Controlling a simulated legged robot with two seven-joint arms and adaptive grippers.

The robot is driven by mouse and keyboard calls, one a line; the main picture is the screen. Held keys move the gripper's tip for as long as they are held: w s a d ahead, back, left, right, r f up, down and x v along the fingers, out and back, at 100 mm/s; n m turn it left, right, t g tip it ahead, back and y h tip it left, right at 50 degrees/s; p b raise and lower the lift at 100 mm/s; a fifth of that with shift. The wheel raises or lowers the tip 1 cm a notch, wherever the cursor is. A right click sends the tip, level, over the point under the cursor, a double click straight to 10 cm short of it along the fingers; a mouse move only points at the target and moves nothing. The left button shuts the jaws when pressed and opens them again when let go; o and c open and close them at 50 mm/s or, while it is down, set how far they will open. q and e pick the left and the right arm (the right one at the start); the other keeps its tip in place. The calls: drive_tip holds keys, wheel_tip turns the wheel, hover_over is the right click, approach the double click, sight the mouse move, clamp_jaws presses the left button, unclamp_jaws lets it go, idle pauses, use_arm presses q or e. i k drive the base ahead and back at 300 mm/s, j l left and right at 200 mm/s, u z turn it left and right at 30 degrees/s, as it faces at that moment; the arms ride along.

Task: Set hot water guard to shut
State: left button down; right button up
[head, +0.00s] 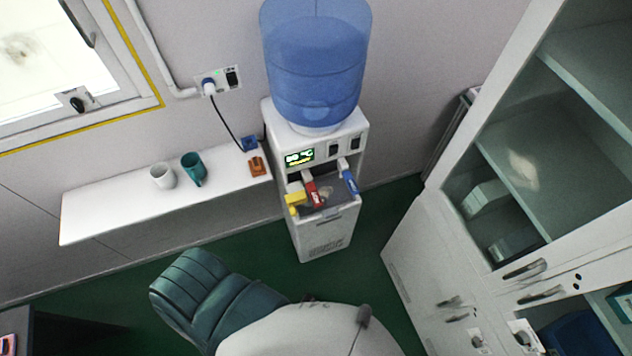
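The water dispenser (328,228) stands against the wall with a blue bottle (314,70) on top. Its front has a lit green display (299,158), a red tap (315,194) and a blue tap (350,182). A yellow piece (296,199), which looks like the hot water guard, sits just left of the red tap. It appears beside the red tap rather than over it, but it is too small to tell its exact position. Neither of my grippers is in view.
A white shelf (110,212) left of the dispenser holds a white mug (163,175) and a teal mug (194,169). A white glass-fronted cabinet (440,262) stands right. Green floor shows between dispenser and cabinet.

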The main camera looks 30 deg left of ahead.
sight(299, 196)
drive_tip(key=j+u, duration=0.1)
drive_tip(key=u, duration=1.05)
